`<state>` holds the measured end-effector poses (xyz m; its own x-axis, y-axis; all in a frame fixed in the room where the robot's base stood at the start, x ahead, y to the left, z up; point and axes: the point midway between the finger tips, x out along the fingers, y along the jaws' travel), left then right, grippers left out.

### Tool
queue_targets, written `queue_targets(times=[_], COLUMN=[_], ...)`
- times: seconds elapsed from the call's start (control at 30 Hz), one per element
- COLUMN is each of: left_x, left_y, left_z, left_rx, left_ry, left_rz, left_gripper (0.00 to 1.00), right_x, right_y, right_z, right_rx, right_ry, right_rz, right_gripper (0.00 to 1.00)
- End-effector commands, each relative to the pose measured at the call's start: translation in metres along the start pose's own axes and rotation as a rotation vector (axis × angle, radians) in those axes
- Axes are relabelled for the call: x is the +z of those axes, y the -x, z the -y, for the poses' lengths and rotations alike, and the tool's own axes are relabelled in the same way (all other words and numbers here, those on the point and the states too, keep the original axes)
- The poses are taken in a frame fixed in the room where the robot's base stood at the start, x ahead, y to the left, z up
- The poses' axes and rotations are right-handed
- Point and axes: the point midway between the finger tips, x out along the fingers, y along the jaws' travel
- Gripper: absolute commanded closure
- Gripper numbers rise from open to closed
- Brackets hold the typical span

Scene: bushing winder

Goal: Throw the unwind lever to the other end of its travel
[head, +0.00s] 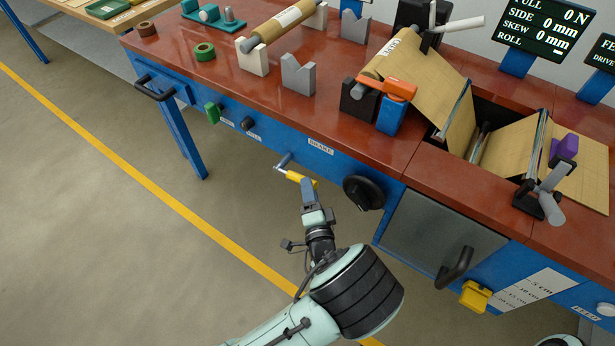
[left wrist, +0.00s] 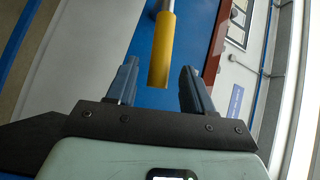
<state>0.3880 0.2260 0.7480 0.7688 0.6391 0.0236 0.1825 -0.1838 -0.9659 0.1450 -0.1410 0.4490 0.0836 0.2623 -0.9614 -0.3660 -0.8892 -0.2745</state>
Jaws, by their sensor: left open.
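A lever with a yellow grip (head: 296,177) on a grey metal arm sticks out from the blue front of the bench, near a white label; I take it for the unwind lever. My left gripper (head: 309,186) is at the grip's near end, below the bench edge. In the left wrist view the yellow grip (left wrist: 162,50) reaches between the two fingers of the left gripper (left wrist: 158,72), which are open. Gaps show on both sides of it. My right gripper is not in view.
A black handwheel (head: 363,193) is on the bench front just right of the lever. Black and green knobs (head: 213,113) are to its left. A grey door with a black handle (head: 455,266) is farther right. The floor (head: 120,230) in front is clear.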

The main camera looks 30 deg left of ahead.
Motion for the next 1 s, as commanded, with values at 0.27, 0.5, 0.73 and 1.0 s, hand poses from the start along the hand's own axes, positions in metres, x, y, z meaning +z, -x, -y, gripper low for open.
queue_targets(times=[0.27, 0.5, 0.73, 1.0], left_x=[0.0, 0.0, 0.0, 0.0], left_y=[-0.043, -0.053, -0.053, -0.052], left_z=[-0.001, -0.001, -0.001, -0.001], left_rx=[0.001, 0.001, 0.002, 0.003], left_ry=[0.002, 0.0, 0.0, 0.001], left_rz=[0.001, 0.0, 0.0, 0.0], left_gripper=[0.48, 0.48, 0.61, 1.0], right_x=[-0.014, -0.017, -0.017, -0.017], right_y=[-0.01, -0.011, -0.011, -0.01], right_z=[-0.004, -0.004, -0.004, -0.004], right_rx=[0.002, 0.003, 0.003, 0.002], right_ry=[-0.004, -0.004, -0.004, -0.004], right_rz=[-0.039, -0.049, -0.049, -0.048], right_gripper=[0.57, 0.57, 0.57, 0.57])
